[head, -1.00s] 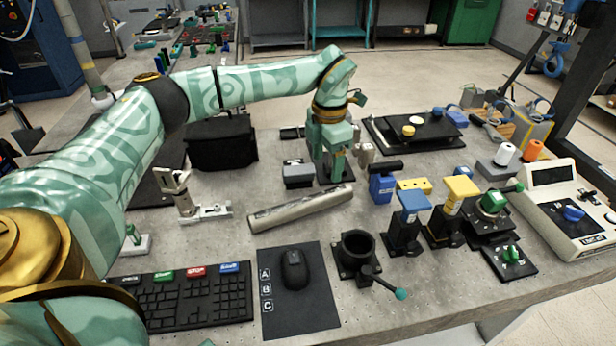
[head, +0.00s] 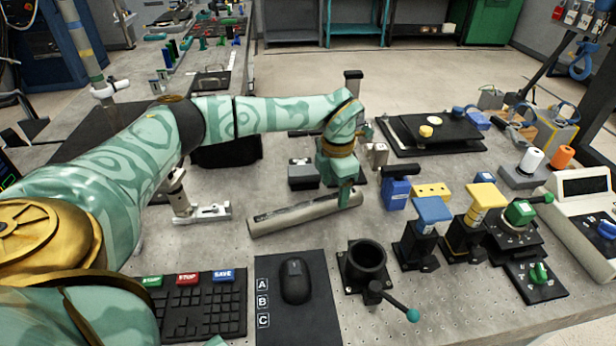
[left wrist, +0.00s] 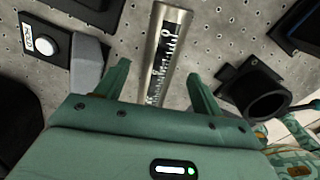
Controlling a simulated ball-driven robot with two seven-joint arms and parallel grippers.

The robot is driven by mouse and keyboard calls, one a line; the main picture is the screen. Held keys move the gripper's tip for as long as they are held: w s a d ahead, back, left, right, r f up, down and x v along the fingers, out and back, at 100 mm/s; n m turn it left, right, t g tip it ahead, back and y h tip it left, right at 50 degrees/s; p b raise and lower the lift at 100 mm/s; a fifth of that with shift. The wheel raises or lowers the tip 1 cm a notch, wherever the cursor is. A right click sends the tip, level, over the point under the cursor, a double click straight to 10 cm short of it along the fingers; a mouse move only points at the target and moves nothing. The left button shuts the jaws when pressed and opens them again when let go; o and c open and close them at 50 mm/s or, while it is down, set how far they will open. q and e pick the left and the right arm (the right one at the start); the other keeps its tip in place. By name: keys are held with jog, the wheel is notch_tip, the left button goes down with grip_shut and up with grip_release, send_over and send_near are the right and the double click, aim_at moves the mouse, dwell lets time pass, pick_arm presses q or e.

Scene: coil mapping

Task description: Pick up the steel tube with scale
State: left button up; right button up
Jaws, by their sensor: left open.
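The steel tube with scale (head: 290,216) lies on the perforated table in the head view, its right end under my left gripper (head: 336,190). In the left wrist view the tube (left wrist: 168,45) runs from the top edge down between the fingers, with its black scale strip facing the camera. My left gripper (left wrist: 160,88) is open, one finger on each side of the tube, with a gap on both sides. I cannot tell how far above the table the fingertips are. The tube's near end is hidden behind the gripper body. My right gripper is not in view.
A black round holder with a teal-tipped lever (head: 367,262) stands right of the mouse (head: 295,280). Blue and yellow clamps (head: 433,210) stand to the right. A keyboard (head: 200,308) lies front left.

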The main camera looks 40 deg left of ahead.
aim_at(334, 196)
pick_arm(q)
notch_tip(334, 196, down, 5)
jog(key=shift+r+b, duration=0.1)
jog(key=shift+b, duration=0.8)
jog(key=shift+r, duration=0.1)
jog(key=shift+c, duration=0.3)
